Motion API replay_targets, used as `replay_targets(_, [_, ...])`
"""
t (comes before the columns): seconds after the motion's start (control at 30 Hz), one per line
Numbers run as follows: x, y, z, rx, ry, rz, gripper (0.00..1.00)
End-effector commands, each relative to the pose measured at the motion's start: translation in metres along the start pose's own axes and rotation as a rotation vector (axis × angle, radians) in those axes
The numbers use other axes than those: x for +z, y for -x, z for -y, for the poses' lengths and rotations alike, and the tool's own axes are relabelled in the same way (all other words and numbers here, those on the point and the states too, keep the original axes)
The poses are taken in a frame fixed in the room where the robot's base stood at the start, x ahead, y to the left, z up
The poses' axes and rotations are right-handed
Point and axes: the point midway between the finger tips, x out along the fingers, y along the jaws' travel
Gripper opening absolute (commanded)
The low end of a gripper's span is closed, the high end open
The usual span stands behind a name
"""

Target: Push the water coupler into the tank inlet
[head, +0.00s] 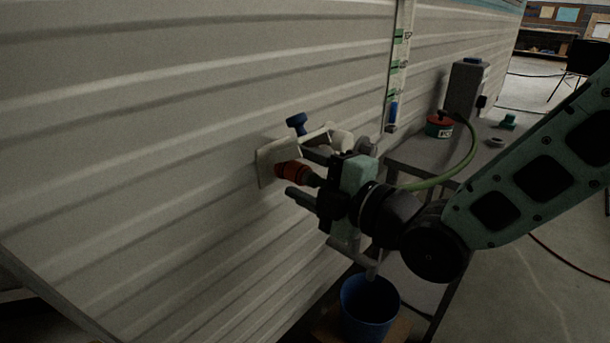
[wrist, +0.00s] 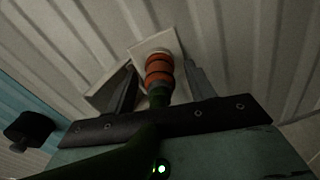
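The orange-red water coupler (head: 291,172) is at the pale inlet plate (head: 264,165) on the camper wall. In the wrist view the coupler (wrist: 158,72) points at the plate (wrist: 166,42), its front end against or very near it; I cannot tell how deep it sits. The inlet opening is hidden behind it. A green hose (wrist: 155,112) runs back from the coupler. My gripper (head: 296,174) faces the wall with its fingers on either side of the coupler. In the wrist view, gaps show between both fingers and the coupler, so my gripper (wrist: 160,82) is open around it.
A blue-handled valve (head: 297,123) with pale fittings is just above the plate. A blue bucket (head: 369,309) stands below my gripper. A grey bench (head: 425,165) at right holds a red-and-green tin (head: 439,127) and a grey box (head: 466,88). Open floor lies farther right.

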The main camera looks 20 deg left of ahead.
Motion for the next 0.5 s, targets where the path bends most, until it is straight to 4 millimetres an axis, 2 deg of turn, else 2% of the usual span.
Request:
replay_targets(0.33, [0.000,0.001,0.000,0.001,0.001,0.000,0.55])
replay_targets(0.5, [0.001,0.015,0.001,0.000,0.001,0.002,0.55])
